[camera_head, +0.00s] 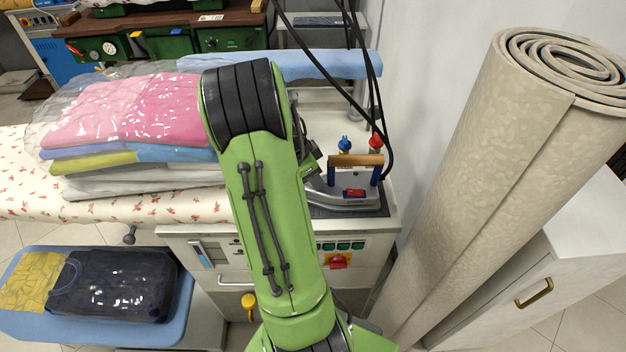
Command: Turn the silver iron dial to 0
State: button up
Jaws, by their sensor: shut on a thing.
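My green arm runs up the middle of the picture and covers the area left of the iron. Only a small dark and green part of my gripper (310,165) shows past the arm, at the iron's left end. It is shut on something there. Its fingertips and the dial are hidden, so the dial's setting cannot be read.
Folded clothes in clear plastic (130,115) lie on the flowered board (150,209) at left. Black cables hang behind the iron. A rolled beige carpet (490,170) and a white cabinet (500,300) stand close on the right. A blue lower board (60,325) holds more bagged clothes.

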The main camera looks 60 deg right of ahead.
jog(key=shift+n+t+b, duration=0.3)
jog(key=shift+n+b, duration=0.2)
jog(key=shift+n, duration=0.6)
jog(key=o, duration=1)
jog(key=shift+o, duration=0.2)
jog(key=shift+r, duration=0.15)
jog(key=p+v, duration=0.4)
jog(key=v, duration=1.1)
jog(key=shift+a+r, duration=0.2)
jog(key=shift+a, duration=0.25)
jog(key=shift+s, duration=0.1)
